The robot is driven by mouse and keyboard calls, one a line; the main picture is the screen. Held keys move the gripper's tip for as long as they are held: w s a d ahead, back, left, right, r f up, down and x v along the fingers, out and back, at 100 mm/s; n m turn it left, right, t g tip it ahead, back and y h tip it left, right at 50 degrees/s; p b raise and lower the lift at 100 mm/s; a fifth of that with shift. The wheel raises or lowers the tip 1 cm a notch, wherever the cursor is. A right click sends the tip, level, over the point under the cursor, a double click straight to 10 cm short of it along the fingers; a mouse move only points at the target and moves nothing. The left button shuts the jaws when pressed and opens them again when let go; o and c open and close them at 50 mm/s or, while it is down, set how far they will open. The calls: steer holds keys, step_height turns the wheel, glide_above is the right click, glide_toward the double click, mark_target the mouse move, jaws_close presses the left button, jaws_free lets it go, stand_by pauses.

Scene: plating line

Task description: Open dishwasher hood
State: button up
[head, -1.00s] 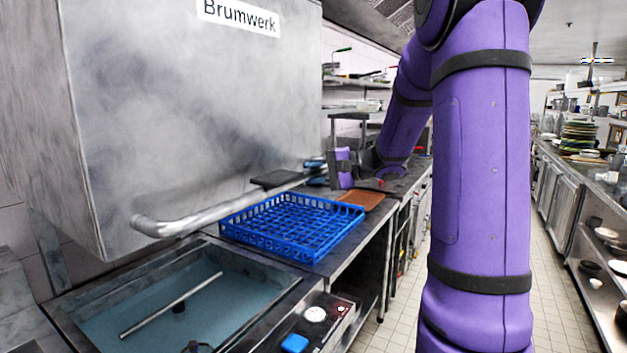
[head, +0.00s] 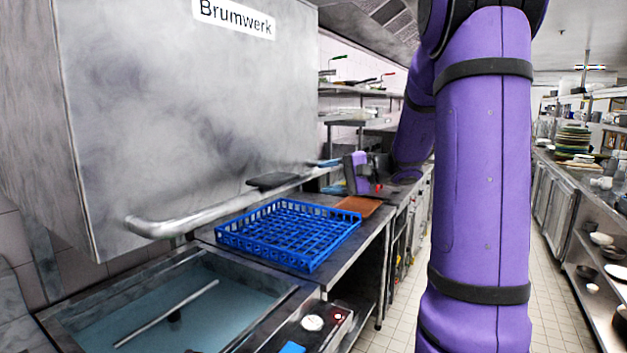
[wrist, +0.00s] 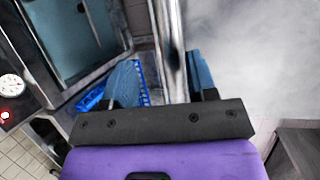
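The dishwasher hood (head: 200,110) is a large grey steel box with a Brumwerk label at the left of the head view. It stands raised, with a gap between its lower edge and the water-filled tank (head: 190,300). A round steel handle bar (head: 215,212) runs along its lower front. My gripper (head: 326,163) is near the far end of the bar. In the wrist view its two blue fingers (wrist: 160,65) are apart, and the bar (wrist: 172,45) shows between them, closer to the right finger. I cannot tell whether they touch it.
A blue dish rack (head: 290,235) sits on the counter beyond the tank, with a brown board (head: 358,206) behind it. A control panel with a dial (head: 312,322) is in front. Shelves with dishes (head: 595,240) line the right side; the tiled aisle (head: 395,310) is free.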

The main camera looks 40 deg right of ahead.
steer(key=v, duration=0.6)
step_height(320, 180, up, 5)
steer(key=x, duration=1)
steer(key=shift+w+a+f, duration=0.25)
steer(key=shift+f, duration=0.05)
